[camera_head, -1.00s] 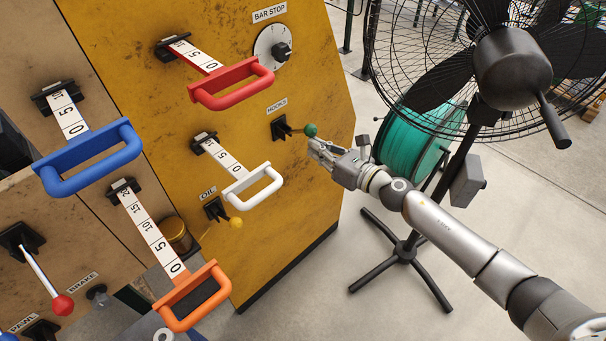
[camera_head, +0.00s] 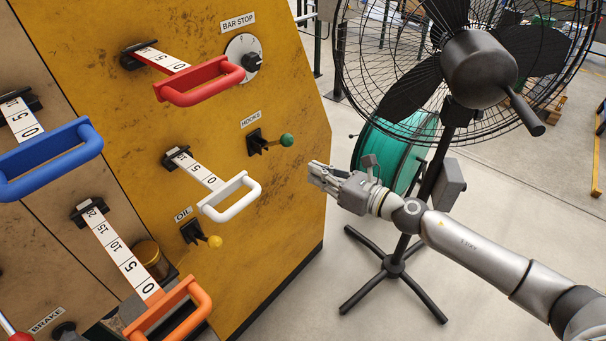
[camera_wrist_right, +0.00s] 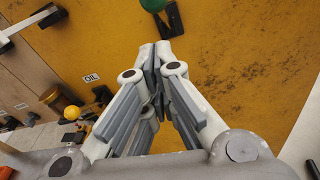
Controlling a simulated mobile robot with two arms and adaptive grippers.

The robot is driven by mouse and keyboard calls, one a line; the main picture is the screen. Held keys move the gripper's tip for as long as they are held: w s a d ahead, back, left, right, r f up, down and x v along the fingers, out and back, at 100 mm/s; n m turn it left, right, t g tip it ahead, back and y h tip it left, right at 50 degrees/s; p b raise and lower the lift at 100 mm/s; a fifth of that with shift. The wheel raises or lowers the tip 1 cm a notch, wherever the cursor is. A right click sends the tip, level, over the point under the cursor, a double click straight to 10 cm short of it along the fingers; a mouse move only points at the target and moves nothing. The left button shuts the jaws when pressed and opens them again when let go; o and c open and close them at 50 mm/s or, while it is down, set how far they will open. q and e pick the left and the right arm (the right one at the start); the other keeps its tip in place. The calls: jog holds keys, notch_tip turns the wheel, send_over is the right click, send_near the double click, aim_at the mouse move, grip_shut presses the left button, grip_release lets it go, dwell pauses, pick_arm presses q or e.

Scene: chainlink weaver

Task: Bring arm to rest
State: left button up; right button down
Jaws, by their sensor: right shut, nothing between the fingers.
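My right gripper (camera_head: 316,175) is shut and empty, in front of the yellow panel (camera_head: 250,215). It is to the right of and below the green-knobbed HOOKS lever (camera_head: 287,140), apart from it. In the right wrist view the fingertips (camera_wrist_right: 157,48) meet, with the green knob (camera_wrist_right: 153,5) at the top edge beyond them. My right arm comes in from the lower right of the head view. My left gripper does not show.
A black floor fan (camera_head: 480,70) on a stand and a green spool (camera_head: 395,160) are close behind the right arm. Red (camera_head: 205,88), white (camera_head: 232,196), blue (camera_head: 50,160) and orange (camera_head: 172,312) handles stick out at left. Open floor lies at lower right.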

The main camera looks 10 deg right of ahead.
jog(key=shift+s+d+r, duration=0.3)
jog(key=shift+s+d, duration=0.05)
jog(key=shift+s, duration=0.2)
jog(key=shift+s+d+r, duration=0.3)
jog(key=shift+s+d, duration=0.05)
jog(key=shift+s, duration=0.2)
